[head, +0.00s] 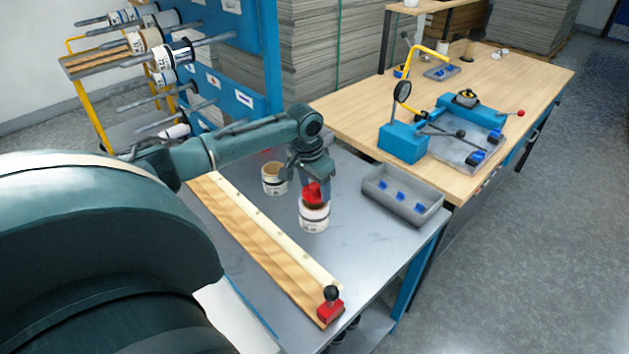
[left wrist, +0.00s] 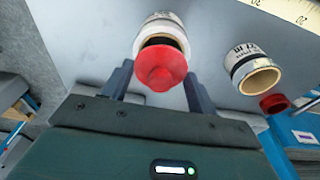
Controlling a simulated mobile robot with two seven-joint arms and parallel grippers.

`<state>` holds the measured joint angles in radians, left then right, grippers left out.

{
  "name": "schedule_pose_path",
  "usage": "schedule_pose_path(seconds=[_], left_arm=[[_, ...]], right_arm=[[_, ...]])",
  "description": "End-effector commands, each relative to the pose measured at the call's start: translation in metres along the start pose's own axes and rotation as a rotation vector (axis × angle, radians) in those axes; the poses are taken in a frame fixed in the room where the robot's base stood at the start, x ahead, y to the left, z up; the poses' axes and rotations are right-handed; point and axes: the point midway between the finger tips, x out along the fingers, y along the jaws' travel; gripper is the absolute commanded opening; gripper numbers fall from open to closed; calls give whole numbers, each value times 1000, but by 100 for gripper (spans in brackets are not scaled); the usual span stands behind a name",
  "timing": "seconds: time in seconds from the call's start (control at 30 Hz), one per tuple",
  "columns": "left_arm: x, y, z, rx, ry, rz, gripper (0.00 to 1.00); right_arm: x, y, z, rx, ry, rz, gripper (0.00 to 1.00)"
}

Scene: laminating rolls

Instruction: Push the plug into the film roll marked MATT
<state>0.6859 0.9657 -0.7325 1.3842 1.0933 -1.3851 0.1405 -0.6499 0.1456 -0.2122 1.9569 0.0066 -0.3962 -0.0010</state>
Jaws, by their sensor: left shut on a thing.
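My left gripper (head: 314,178) points down and is shut on a red plug (head: 312,194), right above a white film roll (head: 314,217) standing on the grey bench. In the left wrist view the plug (left wrist: 160,68) sits between the two fingers and covers part of the roll's open end (left wrist: 162,40). Some dark opening shows beyond the plug; I cannot tell whether its tip is inside. A second roll (head: 274,180) with an open tan core stands behind to the left, also in the left wrist view (left wrist: 255,72). Neither label reads clearly enough to find MATT. My right gripper is out of view.
A wooden ruler board (head: 255,240) with a red-based, black-knobbed stop (head: 331,306) lies along the bench front. A grey tray (head: 402,196) with blue pieces stands right. A small red part (left wrist: 273,103) lies near the second roll. A wooden table (head: 350,112) adjoins behind.

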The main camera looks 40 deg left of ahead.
Motion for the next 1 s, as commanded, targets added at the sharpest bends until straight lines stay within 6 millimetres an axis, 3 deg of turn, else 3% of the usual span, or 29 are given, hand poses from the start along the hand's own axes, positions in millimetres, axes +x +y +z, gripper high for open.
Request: schedule_pose_path(seconds=[0.47, 1.0], left_arm=[[22, 0, 3, 1, 2, -2, 37], [32, 1, 6, 1, -3, 1, 37]], right_arm=[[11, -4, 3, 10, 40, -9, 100], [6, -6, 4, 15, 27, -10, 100]])
